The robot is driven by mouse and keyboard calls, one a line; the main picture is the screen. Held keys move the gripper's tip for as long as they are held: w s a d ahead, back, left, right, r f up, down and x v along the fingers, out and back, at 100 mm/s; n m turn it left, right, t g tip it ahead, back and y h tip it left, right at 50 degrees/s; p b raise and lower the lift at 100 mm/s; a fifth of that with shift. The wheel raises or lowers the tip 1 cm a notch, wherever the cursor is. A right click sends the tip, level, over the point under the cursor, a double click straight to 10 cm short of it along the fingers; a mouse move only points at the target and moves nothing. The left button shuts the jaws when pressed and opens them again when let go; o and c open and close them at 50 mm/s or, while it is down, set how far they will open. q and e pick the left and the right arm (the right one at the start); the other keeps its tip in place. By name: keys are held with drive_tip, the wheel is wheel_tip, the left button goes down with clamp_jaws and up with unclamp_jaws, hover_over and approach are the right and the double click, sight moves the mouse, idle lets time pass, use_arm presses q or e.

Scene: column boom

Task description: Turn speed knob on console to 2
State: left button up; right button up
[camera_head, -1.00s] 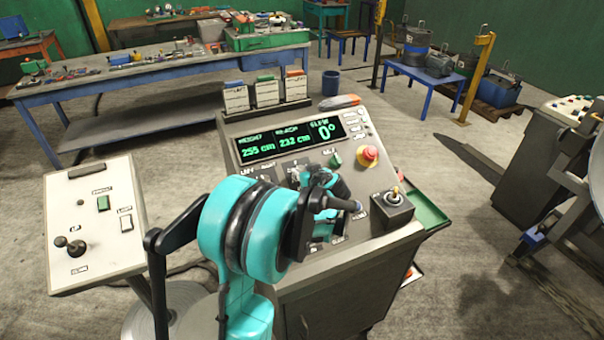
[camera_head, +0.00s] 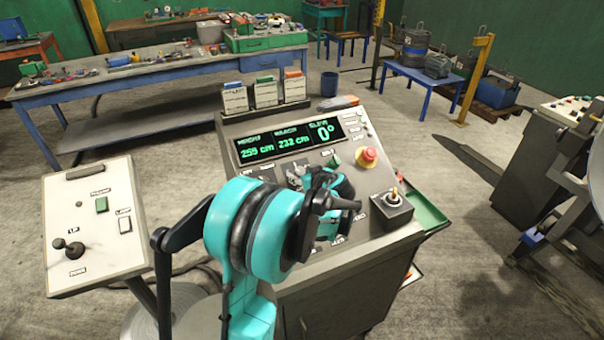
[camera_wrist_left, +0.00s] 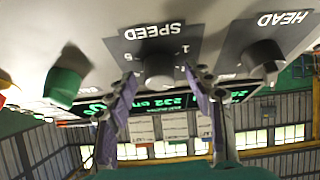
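The console (camera_head: 345,275) stands in front of me with its sloped panel and green display (camera_head: 290,143). My left gripper (camera_head: 326,205) is over the middle of that panel and covers part of it in the head view. In the left wrist view the dark speed knob (camera_wrist_left: 160,68) sits by the upside-down SPEED label, with a "1" beside it. The fingers of my left gripper (camera_wrist_left: 161,80) are apart, one on each side of the knob, with visible gaps. The knob's pointer is not clear. My right gripper is not in view.
A HEAD knob (camera_wrist_left: 262,55) and a green control (camera_wrist_left: 65,80) flank the speed knob. A red mushroom button (camera_head: 369,157) and a small joystick box (camera_head: 391,210) are on the console's right. A side panel with a lever (camera_head: 72,248) stands at left.

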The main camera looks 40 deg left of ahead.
use_arm(q)
drive_tip(key=v, duration=1.2)
drive_tip(key=shift+w+r, duration=0.1)
drive_tip(key=shift+r, duration=0.05)
drive_tip(key=s+d+f+m+h, duration=0.3)
drive_tip(key=s+d+m+h, duration=0.2)
drive_tip(key=s+d, duration=0.4)
drive_tip(key=s+d+f+m+t+h, duration=0.1)
drive_tip(key=s+d+f+m+h, duration=0.2)
drive_tip(key=d, duration=0.9)
drive_tip(key=s+m+h, duration=0.3)
drive_tip(key=s+m, duration=0.2)
drive_tip(key=s, duration=0.1)
drive_tip(key=shift+s+d+f+b, duration=0.2)
drive_tip(key=shift+s+f+b, duration=0.1)
drive_tip(key=shift+f+b, duration=0.1)
drive_tip(key=shift+d, duration=0.15)
drive_tip(key=shift+c, duration=0.2)
